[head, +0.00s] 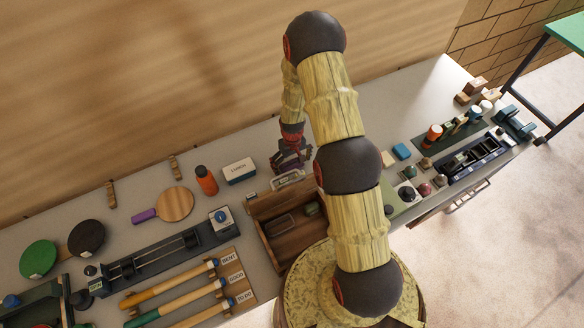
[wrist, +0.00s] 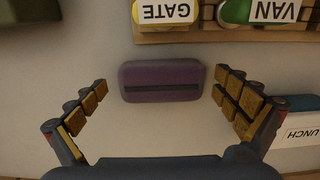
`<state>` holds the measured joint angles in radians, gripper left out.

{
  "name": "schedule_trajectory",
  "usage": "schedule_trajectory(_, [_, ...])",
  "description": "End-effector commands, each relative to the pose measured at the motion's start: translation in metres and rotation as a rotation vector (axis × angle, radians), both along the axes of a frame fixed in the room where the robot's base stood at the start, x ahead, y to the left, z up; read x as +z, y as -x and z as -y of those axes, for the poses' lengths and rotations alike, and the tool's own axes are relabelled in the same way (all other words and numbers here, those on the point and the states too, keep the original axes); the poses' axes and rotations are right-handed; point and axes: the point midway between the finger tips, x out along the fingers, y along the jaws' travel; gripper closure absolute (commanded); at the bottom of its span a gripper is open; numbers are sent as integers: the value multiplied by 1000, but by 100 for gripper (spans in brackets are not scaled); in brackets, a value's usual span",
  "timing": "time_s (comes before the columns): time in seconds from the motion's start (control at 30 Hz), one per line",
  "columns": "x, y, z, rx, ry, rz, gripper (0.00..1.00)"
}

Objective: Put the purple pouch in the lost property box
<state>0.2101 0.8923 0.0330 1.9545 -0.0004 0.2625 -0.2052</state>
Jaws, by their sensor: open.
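The purple pouch (wrist: 162,81) lies flat on the grey bench top in the wrist view, with a dark line across its middle. My gripper (head: 291,163) is open and empty above the bench in the head view. In the wrist view its fingers stand apart on either side of the pouch, not touching it. I cannot make out the pouch in the head view, around my gripper. An open brown wooden box (head: 262,243) stands at the bench front, with a dark item and a green item inside. No lost property label is readable on it.
A wooden rack with GATE (wrist: 164,11) and VAN (wrist: 274,11) labels lies close to the pouch.

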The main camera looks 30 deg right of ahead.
Motion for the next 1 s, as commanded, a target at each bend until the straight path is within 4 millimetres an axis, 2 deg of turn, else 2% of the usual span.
schedule_trajectory(0.2, [1,0,0,0,0,1,1])
schedule_trajectory(1.0, [0,0,0,0,0,1,46])
